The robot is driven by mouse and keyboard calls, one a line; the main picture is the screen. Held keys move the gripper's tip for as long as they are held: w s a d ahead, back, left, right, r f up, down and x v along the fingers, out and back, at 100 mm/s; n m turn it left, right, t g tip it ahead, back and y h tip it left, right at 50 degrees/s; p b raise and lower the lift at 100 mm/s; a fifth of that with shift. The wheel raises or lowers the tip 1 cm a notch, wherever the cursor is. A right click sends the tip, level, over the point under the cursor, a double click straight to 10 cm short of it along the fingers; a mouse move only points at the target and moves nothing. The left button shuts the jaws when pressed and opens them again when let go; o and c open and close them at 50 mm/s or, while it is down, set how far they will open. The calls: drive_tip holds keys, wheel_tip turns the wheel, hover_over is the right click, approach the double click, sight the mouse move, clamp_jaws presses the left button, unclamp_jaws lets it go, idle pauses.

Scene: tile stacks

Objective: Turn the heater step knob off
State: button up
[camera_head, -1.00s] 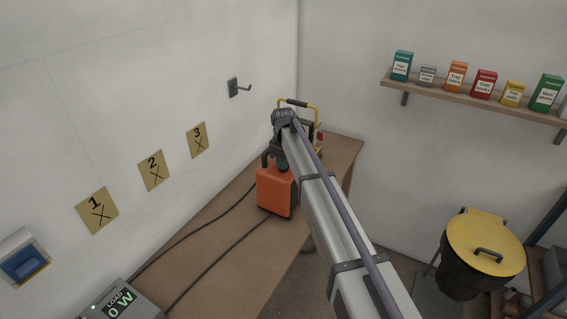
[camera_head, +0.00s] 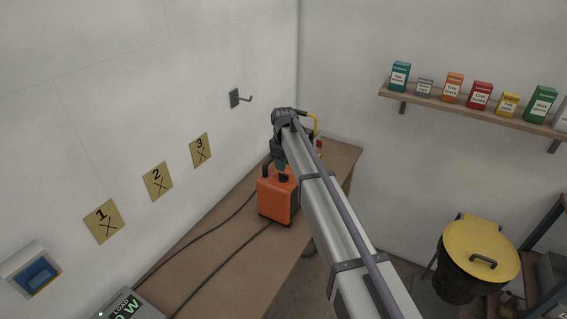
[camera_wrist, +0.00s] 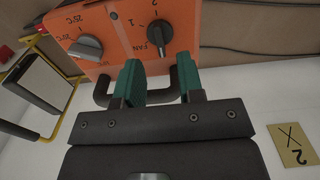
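The orange heater (camera_head: 278,198) stands on the brown bench (camera_head: 215,250). In the wrist view the heater's orange panel (camera_wrist: 118,48) shows upside down with two knobs. The black knob (camera_wrist: 160,36), with FAN and number marks around it, is at upper right; the grey knob (camera_wrist: 86,47), with temperature marks, is at left. My gripper (camera_wrist: 159,82) is open and empty, its two teal fingers apart just below the black knob in the picture. The fingers do not touch the knob. In the head view my gripper (camera_head: 281,164) is partly hidden above the heater by my arm.
A dark handle bar (camera_wrist: 165,92) of the heater runs behind my fingers. A yellow-framed item (camera_head: 316,121) stands behind my arm on the bench. Cables trail along the bench to the load display (camera_head: 125,308). Numbered plates (camera_head: 157,181) and a hook (camera_head: 240,98) are on the wall.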

sight(284, 174)
wheel_tip(284, 174, up, 6)
drive_tip(key=p, duration=0.4)
drive_tip(key=s+d+f+m+b, duration=0.3)
drive_tip(key=s+d, duration=0.5)
drive_tip(key=s, duration=0.4)
drive_tip(key=s+d+f+m+b, duration=0.3)
drive_tip(key=s+d+m, duration=0.2)
drive_tip(key=s, duration=0.7)
drive_tip(key=s+d+f+m+b, duration=0.4)
drive_tip(key=s+d+m, duration=0.1)
drive_tip(key=s+d, duration=0.5)
drive_tip(key=shift+s+d, duration=0.3)
drive_tip(key=shift+s, duration=0.75)
drive_tip(key=shift+c, duration=0.3)
